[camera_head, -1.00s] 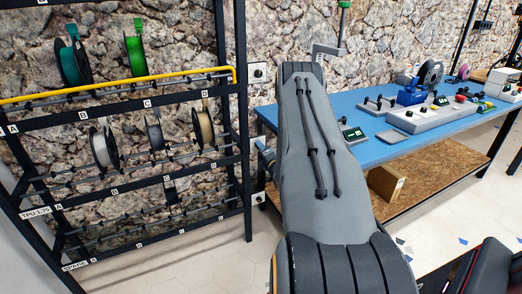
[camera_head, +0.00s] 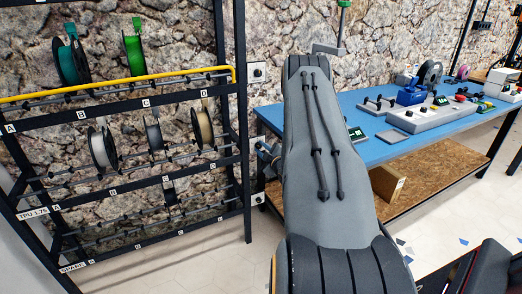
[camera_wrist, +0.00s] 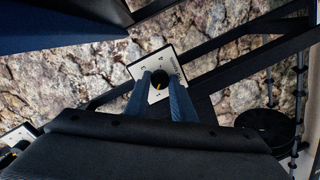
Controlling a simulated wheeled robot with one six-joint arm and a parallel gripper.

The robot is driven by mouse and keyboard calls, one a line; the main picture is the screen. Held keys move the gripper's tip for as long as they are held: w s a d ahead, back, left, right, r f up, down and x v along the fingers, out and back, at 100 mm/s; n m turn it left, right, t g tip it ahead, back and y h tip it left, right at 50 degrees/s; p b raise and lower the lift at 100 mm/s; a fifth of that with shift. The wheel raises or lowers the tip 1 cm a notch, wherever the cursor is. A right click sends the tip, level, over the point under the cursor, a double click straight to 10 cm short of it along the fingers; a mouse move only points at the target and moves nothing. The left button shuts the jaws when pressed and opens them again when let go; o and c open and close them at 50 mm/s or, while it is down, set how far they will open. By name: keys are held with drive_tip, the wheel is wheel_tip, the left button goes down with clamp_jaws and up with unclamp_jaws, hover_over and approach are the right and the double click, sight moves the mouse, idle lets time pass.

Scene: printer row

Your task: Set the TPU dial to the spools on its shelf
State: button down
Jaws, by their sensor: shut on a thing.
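My gripper (camera_wrist: 159,88) shows in the wrist view with its two blue fingers closed on a black dial knob (camera_wrist: 158,76). A small yellow mark shows on the knob. The knob sits on a white dial plate (camera_wrist: 143,69) whose markings are too small to read. In the head view my gripper is mostly hidden behind my arm beside the rack post. The shelf labelled TPU 1.75 (camera_head: 33,214) carries a white spool (camera_head: 98,148), a grey spool (camera_head: 153,133) and a tan spool (camera_head: 202,125), roughly above B, C and D. Its A end looks empty.
The shelf above holds a teal spool (camera_head: 68,62) and a green spool (camera_head: 134,55). Other dial plates sit by the post, an upper one (camera_head: 257,72) and a lower one (camera_head: 258,198). A blue workbench (camera_head: 425,135) with equipment stands right of my arm.

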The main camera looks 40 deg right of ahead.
drive_tip(key=m+y, duration=0.1)
drive_tip(key=m, duration=0.3)
drive_tip(key=m+b, duration=0.1)
drive_tip(key=m, duration=0.4)
drive_tip(key=shift+d+f+t, duration=0.1)
drive_tip(key=shift+f+t, duration=0.05)
drive_tip(key=shift+t, duration=0.15)
drive_tip(key=m+y, duration=0.1)
drive_tip(key=m, duration=0.4)
drive_tip(key=shift+t+b, duration=0.3)
drive_tip(key=m, duration=0.4)
drive_tip(key=shift+m, duration=0.3)
drive_tip(key=c, duration=1.5)
unclamp_jaws()
drive_tip(key=shift+s+a+b, duration=0.1)
drive_tip(key=shift+s+a, duration=0.1)
drive_tip(key=shift+s, duration=1.1)
drive_tip(key=shift+s+a+b, duration=0.1)
drive_tip(key=shift+s+a, duration=0.1)
drive_tip(key=shift+s, duration=1.05)
drive_tip(key=shift+s+a+b, duration=0.1)
drive_tip(key=shift+s+a, duration=0.1)
drive_tip(key=shift+s, duration=1.1)
